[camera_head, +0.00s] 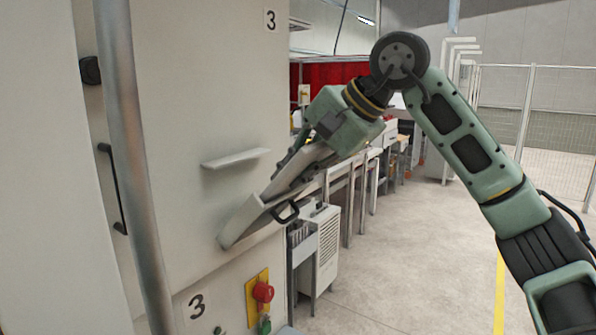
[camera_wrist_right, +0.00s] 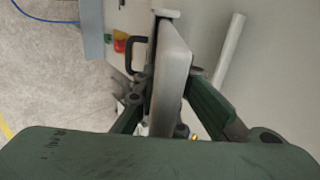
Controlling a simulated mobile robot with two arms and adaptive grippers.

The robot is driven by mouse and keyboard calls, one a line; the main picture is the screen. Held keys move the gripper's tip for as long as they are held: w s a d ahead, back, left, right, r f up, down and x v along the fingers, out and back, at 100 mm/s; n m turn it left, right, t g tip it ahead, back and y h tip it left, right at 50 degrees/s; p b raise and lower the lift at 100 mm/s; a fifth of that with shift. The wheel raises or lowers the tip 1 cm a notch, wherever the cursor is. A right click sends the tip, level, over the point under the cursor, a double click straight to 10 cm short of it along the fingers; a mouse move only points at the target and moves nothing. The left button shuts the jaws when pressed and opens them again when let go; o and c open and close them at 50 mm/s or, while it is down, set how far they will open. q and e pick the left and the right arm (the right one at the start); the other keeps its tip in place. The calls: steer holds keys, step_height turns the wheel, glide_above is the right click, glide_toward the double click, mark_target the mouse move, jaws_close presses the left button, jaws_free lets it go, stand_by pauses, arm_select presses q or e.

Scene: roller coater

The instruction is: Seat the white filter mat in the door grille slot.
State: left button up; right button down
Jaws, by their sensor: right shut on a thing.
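The white filter mat (camera_head: 243,220) is a pale flat slab, tilted, with its lower left end close to the cabinet door face. My right gripper (camera_head: 292,178) is shut on it from the upper right. In the right wrist view the mat (camera_wrist_right: 173,75) stands edge-on between the fingers of my right gripper (camera_wrist_right: 168,100). A black handle (camera_head: 286,212) shows beside the mat; I cannot tell what it is fixed to. The grille slot is not clearly visible; the mat and gripper cover part of the door. Whether the mat touches the door is unclear. My left gripper is not in view.
A white ledge (camera_head: 235,158) juts from the cabinet face above the mat; it also shows in the wrist view (camera_wrist_right: 230,50). A red button (camera_head: 263,292) on a yellow plate sits below. A vertical metal bar (camera_head: 130,150) stands at left. Open floor (camera_head: 430,250) lies right.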

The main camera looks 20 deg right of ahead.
mark_target(320, 155)
stand_by(0.4)
steer(key=shift+b+x, duration=0.35)
steer(key=shift+x, duration=2.65)
steer(key=c, duration=1.7)
jaws_free()
steer(key=shift+f, duration=0.15)
steer(key=shift+c, duration=0.2)
steer(key=shift+s, duration=0.1)
steer(key=v, duration=1.2)
